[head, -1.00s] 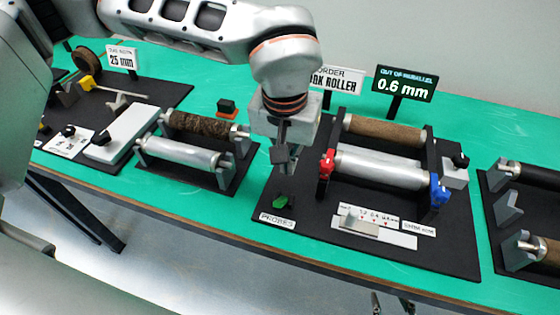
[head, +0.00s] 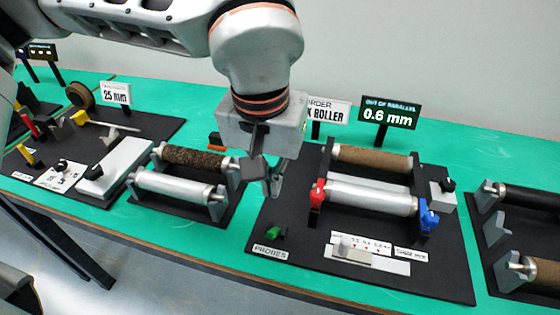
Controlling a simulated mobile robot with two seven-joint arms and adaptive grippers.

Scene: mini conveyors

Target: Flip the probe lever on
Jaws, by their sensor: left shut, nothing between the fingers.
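The small green probe lever (head: 274,233) stands on the black board (head: 300,285) behind the white "PROBES" label (head: 270,252). Which way it is thrown is too small to tell. My left gripper (head: 273,188) points down, shut and empty, above and a little behind the lever in the picture. There is a gap between its fingertips and the lever. A black sign (head: 388,115) reads "OUT OF PARALLEL 0.6 mm". My right gripper is not in view.
Right of the lever stands a mini conveyor with a brown roller (head: 372,158), a silver roller (head: 371,197), a red clamp (head: 317,194) and a blue clamp (head: 428,217). A slider gauge (head: 355,257) lies in front. Another roller pair stands left.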

